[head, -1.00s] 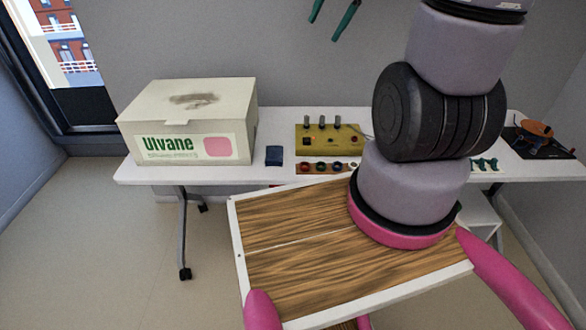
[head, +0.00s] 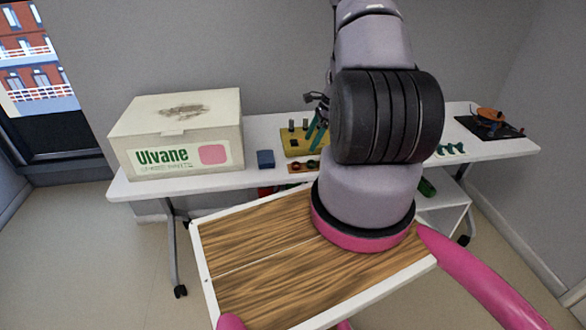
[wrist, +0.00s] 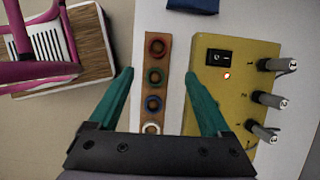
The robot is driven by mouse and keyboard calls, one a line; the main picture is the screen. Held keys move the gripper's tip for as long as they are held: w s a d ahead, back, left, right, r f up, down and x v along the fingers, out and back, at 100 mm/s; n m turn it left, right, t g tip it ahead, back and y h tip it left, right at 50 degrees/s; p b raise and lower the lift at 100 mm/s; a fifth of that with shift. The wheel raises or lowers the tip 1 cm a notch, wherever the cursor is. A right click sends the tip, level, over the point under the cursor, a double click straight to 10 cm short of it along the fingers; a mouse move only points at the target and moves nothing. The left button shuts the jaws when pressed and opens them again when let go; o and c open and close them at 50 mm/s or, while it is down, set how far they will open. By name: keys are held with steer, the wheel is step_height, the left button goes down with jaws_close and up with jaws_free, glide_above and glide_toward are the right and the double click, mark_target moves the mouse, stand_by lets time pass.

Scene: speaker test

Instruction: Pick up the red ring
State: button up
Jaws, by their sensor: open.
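The red ring (wrist: 157,47) sits at the far end of a narrow brown strip (wrist: 148,62), in line with a green ring (wrist: 154,76), a blue ring (wrist: 153,103) and a white ring (wrist: 151,129). In the head view the red ring (head: 295,167) shows small near the table's front edge. My gripper (wrist: 159,75) is open and empty. Its teal fingers are on either side of the strip, with the tips about level with the green ring and short of the red one. In the head view my arm hides part of the strip and gripper.
A yellow box (wrist: 232,88) with a switch and knobs stands close beside the right finger. A dark blue block (head: 265,159) and a large white Ulvane box (head: 130,148) are to the left on the white table (head: 225,181). A black mat (head: 474,124) lies at right.

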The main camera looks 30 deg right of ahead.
mark_target(296, 166)
steer(key=x, duration=0.4)
steer(key=shift+a+f, duration=0.15)
steer(key=shift+a+x, duration=0.2)
steer(key=shift+x, duration=1.1)
steer(key=shift+a+x, duration=0.2)
steer(key=shift+x, duration=1.05)
steer(key=c, duration=1.1)
